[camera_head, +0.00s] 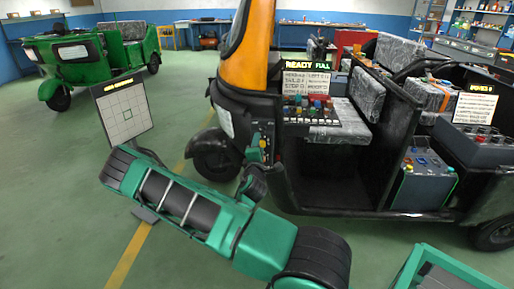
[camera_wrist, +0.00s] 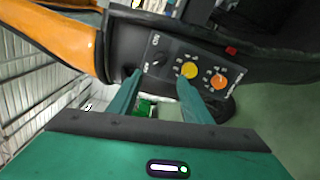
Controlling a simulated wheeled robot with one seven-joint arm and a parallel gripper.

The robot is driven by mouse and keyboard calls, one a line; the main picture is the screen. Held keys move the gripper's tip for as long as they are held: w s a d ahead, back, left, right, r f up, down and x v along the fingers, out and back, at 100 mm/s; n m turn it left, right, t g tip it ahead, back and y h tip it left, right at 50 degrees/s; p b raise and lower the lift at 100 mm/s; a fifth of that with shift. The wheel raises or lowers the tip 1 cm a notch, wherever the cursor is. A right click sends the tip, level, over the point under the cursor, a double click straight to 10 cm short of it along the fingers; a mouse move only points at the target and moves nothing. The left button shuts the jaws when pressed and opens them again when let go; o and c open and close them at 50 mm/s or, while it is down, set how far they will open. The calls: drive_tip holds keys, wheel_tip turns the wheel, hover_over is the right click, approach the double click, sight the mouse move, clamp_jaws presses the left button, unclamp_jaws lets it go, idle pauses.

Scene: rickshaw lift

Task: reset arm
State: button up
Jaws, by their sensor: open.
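My gripper (camera_wrist: 158,78) shows in the wrist view with its two teal fingers apart and nothing between them. Just ahead of the fingertips is a dark control panel (camera_wrist: 208,66) with a yellow knob (camera_wrist: 189,70), an orange knob (camera_wrist: 219,81) and a switch marked ON. I cannot tell whether the fingers touch it. In the head view my green and black arm (camera_head: 190,205) stretches across the lower middle, beside the front of the black and orange rickshaw (camera_head: 250,35).
The rickshaw's open cab holds a button console (camera_head: 310,112) under a READY FULL display. A green rickshaw (camera_head: 75,55) is at the far left. Floor at lower left is clear.

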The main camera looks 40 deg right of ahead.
drive_tip(key=shift+d, duration=0.1)
idle(0.3)
drive_tip(key=s+d+r+m+g+h, duration=0.35)
drive_tip(key=s+d+m+g, duration=0.4)
drive_tip(key=s+m, duration=0.3)
drive_tip(key=s+a+f+m+g+y, duration=0.2)
drive_tip(key=s+m+g+y, duration=0.4)
drive_tip(key=s, duration=0.5)
drive_tip(key=s+a+m+y, duration=0.4)
drive_tip(key=a+y, duration=0.2)
drive_tip(key=a, duration=0.7)
drive_tip(key=s+a+r+n+t+y, duration=0.1)
drive_tip(key=s+a+r+y, duration=0.1)
drive_tip(key=a+r, duration=0.2)
drive_tip(key=s+a+r+n+y, duration=0.2)
drive_tip(key=a+r+y, duration=0.1)
drive_tip(key=a, duration=0.7)
drive_tip(key=shift+s+a+r+t, duration=0.15)
drive_tip(key=shift+s+r+t, duration=0.25)
drive_tip(key=shift+r, duration=0.35)
